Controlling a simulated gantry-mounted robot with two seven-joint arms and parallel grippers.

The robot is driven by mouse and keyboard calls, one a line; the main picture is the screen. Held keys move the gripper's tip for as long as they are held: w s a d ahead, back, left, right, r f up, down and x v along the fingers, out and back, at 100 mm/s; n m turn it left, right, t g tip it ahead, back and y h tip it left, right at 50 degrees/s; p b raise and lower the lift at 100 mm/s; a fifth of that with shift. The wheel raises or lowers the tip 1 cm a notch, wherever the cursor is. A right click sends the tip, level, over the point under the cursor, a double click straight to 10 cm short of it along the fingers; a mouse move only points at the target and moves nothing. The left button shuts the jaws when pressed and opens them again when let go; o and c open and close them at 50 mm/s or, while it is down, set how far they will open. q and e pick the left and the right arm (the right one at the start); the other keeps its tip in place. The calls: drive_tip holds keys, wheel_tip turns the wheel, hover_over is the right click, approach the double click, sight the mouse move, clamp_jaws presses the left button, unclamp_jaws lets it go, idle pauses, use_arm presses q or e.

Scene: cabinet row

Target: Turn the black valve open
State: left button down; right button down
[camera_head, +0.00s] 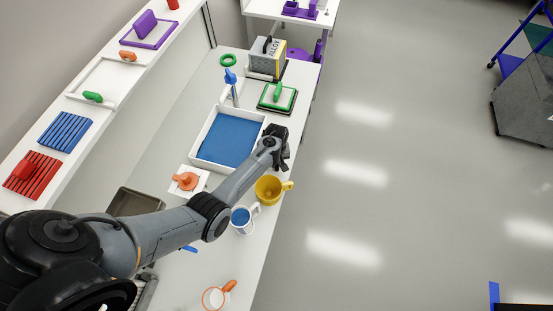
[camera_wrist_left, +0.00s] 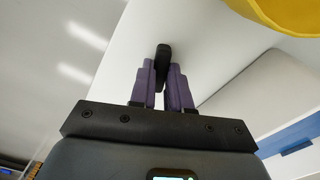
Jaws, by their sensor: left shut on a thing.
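The black valve (camera_wrist_left: 163,50) shows in the left wrist view as a dark, narrow handle standing out from a white surface. My left gripper (camera_wrist_left: 162,70) has its purple fingers on both sides of the handle and is shut on it. In the head view my left gripper (camera_head: 283,150) is at the right edge of the counter, between the blue-bottomed tray and the yellow mug. The valve cannot be made out there, and how far it is turned is not clear. My right gripper is not in view.
A yellow mug (camera_head: 268,189) and a white mug (camera_head: 241,219) stand close to my left arm. The sink tray (camera_head: 228,138) with a blue bottom lies left of the gripper. An orange valve (camera_head: 186,181) is beside the forearm. The floor (camera_head: 400,170) at right is clear.

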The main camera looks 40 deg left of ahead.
use_arm(q)
drive_tip(key=n+p, duration=0.1)
drive_tip(key=n, duration=0.2)
drive_tip(key=shift+r, duration=0.1)
drive_tip(key=n, duration=0.3)
drive_tip(key=shift+n, duration=0.3)
drive_tip(key=n, duration=0.4)
drive_tip(key=shift+n, duration=1.2)
drive_tip(key=c, duration=1.1)
unclamp_jaws()
